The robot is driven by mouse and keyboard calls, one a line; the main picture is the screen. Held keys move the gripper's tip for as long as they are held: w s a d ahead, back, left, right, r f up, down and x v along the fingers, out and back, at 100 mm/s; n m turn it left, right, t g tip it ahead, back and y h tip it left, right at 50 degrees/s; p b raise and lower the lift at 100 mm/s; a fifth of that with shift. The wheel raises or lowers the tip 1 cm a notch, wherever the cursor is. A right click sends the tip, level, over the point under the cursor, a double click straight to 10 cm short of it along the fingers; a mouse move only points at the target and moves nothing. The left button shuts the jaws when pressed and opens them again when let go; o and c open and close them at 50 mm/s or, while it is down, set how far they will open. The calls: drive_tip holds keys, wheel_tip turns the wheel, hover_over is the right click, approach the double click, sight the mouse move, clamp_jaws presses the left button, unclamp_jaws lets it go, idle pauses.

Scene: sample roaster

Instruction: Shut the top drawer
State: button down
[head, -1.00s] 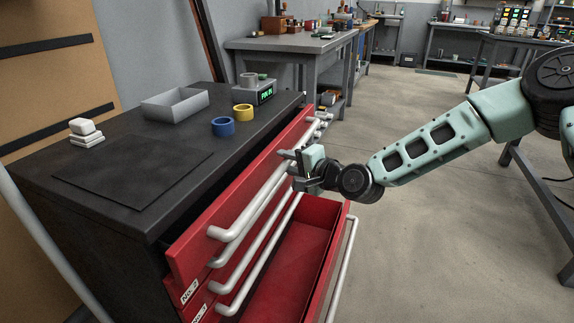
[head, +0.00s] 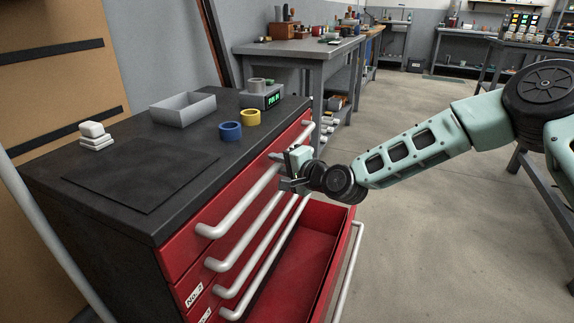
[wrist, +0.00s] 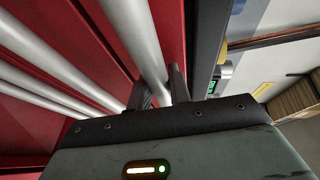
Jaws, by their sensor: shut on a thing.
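The top drawer (head: 186,252) of the red cabinet is in, its front level with the cabinet body below the black top in the head view. Its long grey handle (head: 237,212) runs along the front. My gripper (head: 287,170) is at the far part of this handle. In the wrist view, the fingers of my gripper (wrist: 158,88) are shut on the handle (wrist: 134,38), one on each side of the bar.
A lower drawer (head: 296,262) stands pulled out and empty, below my gripper. On the black cabinet top (head: 140,182) are a grey tray (head: 183,110), blue and yellow rings, a scale with a green display (head: 262,98) and white blocks. Open floor lies to the right.

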drive_tip(key=shift+a, duration=0.1)
drive_tip(key=c, duration=1.6)
unclamp_jaws()
drive_tip(key=shift+a, duration=0.1)
drive_tip(key=shift+o, duration=0.2)
drive_tip(key=p+v, duration=0.4)
drive_tip(key=v, duration=1.3)
drive_tip(key=shift+d, duration=0.25)
